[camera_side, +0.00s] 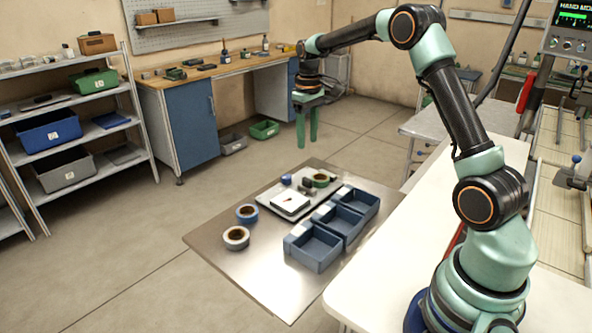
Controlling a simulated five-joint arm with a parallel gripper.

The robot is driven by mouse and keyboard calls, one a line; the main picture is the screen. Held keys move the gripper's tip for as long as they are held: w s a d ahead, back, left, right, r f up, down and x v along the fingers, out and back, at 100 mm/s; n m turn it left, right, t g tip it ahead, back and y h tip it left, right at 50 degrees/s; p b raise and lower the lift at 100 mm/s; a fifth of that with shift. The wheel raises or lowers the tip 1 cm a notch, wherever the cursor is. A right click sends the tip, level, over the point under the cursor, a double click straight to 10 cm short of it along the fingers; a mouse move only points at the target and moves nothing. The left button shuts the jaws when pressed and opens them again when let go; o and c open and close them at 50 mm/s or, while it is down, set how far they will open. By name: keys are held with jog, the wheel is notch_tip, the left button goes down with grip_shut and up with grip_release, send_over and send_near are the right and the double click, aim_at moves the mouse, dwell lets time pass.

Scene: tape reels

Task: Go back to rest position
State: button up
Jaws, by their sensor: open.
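My gripper (307,117) hangs high above the far side of the metal work table, pointing down with its two green fingers apart and nothing between them.
Small dark and blue items (286,179) lie near the plate. A white table (400,262) borders the metal one on the right. A shelf unit (75,133) and a workbench (188,120) stand in the back left. The space around my gripper looks clear.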

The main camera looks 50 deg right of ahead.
jog(key=s+a+r+t, duration=0.4)
jog(key=s+a+r, duration=0.7)
jog(key=s+a, duration=0.25)
jog(key=s+a+f+t, duration=0.1)
jog(key=s+a+f, duration=0.1)
jog(key=s+a, duration=0.2)
jog(key=shift+s+f+t, duration=0.2)
jog(key=shift+s+t, duration=0.1)
jog(key=shift+s, duration=0.5)
